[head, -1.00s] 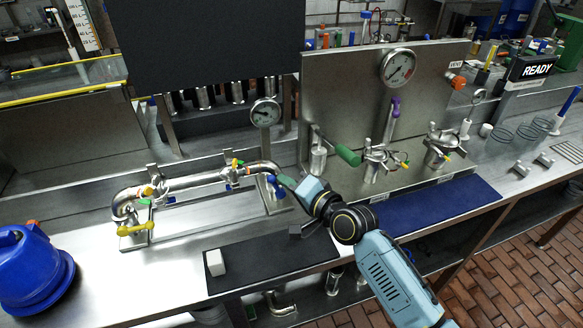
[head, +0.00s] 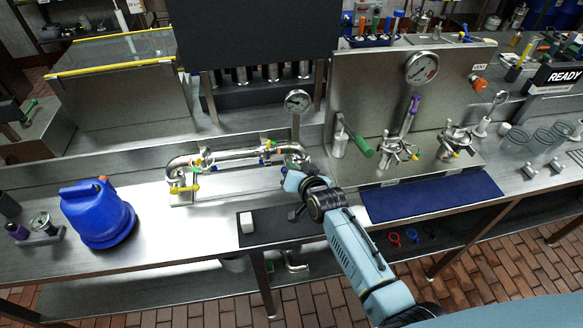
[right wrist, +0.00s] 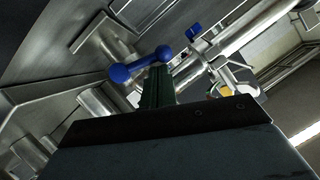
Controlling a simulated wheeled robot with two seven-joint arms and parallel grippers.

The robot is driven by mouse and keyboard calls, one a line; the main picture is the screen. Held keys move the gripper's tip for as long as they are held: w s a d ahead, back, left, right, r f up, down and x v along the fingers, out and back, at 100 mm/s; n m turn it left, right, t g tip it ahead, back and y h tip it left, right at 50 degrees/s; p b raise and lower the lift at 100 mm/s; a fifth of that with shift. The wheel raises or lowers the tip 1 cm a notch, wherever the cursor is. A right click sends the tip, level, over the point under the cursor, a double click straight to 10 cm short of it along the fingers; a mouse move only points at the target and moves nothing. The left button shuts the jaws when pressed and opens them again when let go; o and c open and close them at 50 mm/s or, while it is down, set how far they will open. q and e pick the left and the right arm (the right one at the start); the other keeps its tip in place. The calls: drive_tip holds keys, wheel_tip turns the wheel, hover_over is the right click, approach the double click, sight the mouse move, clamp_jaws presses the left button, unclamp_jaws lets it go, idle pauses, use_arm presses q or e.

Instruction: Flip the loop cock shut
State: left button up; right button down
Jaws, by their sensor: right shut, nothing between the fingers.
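The steel pipe loop (head: 232,154) lies along the back of the bench, with several small coloured cock handles on it. A yellow handle (head: 184,188) is at its left end. A blue two-lobed handle (right wrist: 140,66) shows in the right wrist view near the loop's right end. My right gripper (head: 287,172) is at that end in the head view, hiding part of the fittings. Its dark green fingers (right wrist: 157,88) are shut and empty, right beside the blue handle; I cannot tell whether they touch. My left gripper is not in view.
A pressure gauge (head: 298,101) stands behind the loop's right end. A steel panel with a green-handled lever (head: 361,147) is to the right. A blue container (head: 97,212) stands at left. A dark mat (head: 273,229) with a white block (head: 247,222) lies in front.

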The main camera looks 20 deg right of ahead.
drive_tip(key=shift+w+a+f, duration=0.15)
drive_tip(key=shift+a+f, duration=0.3)
drive_tip(key=shift+f, duration=0.1)
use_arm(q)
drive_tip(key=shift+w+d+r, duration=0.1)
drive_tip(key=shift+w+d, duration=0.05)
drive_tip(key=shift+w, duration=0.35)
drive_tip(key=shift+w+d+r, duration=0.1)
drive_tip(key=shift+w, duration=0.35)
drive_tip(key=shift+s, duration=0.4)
